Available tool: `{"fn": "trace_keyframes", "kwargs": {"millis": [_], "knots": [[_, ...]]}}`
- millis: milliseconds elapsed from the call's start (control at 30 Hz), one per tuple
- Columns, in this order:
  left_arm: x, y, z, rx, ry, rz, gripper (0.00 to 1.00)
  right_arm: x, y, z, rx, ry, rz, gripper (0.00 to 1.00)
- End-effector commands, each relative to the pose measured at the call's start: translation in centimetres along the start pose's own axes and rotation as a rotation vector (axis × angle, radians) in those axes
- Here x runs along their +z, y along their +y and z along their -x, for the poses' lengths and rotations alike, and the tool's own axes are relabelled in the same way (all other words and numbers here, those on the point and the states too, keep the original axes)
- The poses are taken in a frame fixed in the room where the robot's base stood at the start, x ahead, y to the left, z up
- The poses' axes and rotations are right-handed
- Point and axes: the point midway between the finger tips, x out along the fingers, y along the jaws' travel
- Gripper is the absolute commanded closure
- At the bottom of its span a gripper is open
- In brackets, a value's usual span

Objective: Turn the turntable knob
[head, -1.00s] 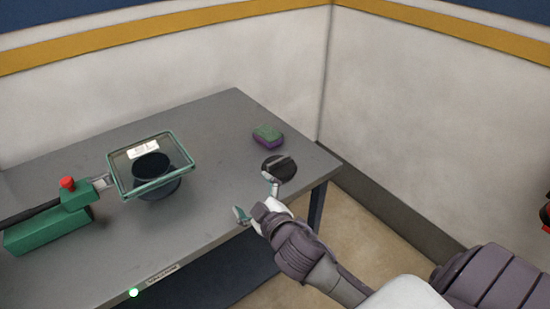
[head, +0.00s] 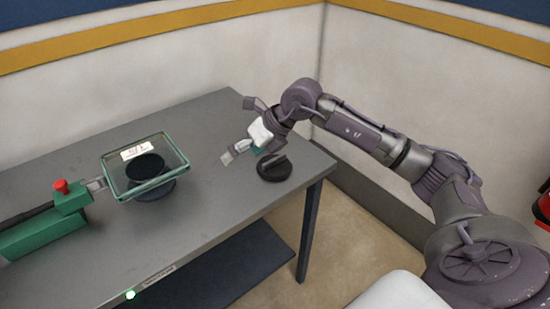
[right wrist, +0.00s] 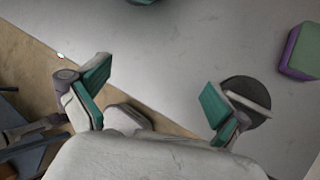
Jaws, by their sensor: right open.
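The turntable knob (head: 275,172) is a black round disc with a raised bar across its top. It sits on the grey table near the right corner. My right gripper (head: 246,152) is open and empty, just to the left of and above the knob. In the right wrist view the knob (right wrist: 259,90) shows behind the right finger of my right gripper (right wrist: 155,95), which partly covers it. I cannot tell whether that finger touches it. My left gripper is not in view.
A green and purple sponge (right wrist: 300,50) lies near the knob. Walls close off the back and right.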

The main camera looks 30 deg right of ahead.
Motion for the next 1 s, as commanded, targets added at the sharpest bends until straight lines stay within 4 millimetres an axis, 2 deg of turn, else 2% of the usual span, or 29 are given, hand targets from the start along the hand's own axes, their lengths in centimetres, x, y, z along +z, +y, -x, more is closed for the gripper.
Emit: {"fn": "trace_keyframes", "kwargs": {"millis": [33, 133, 233, 333, 467, 800, 1000], "knots": [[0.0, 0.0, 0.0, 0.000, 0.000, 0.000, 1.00, 0.2, -3.1, 2.0, -0.128, 0.037, 0.003, 0.00], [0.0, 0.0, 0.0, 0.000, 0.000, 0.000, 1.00, -0.1, -7.7, 5.3, -0.320, 0.103, -0.016, 0.00], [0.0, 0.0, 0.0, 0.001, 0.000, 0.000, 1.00, -0.3, -9.8, 7.3, -0.418, 0.137, -0.037, 0.00], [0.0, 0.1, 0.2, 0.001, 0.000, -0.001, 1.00, -0.5, -10.6, 7.6, -0.449, 0.150, -0.046, 0.00], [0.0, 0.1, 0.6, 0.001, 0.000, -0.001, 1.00, -0.8, -11.2, 6.2, -0.447, 0.154, -0.046, 0.00], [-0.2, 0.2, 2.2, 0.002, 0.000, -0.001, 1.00, -1.9, -14.1, -0.1, -0.442, 0.153, -0.046, 0.00], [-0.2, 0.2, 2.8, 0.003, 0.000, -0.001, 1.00, -2.3, -15.5, -3.1, -0.443, 0.151, -0.045, 0.00]]}}
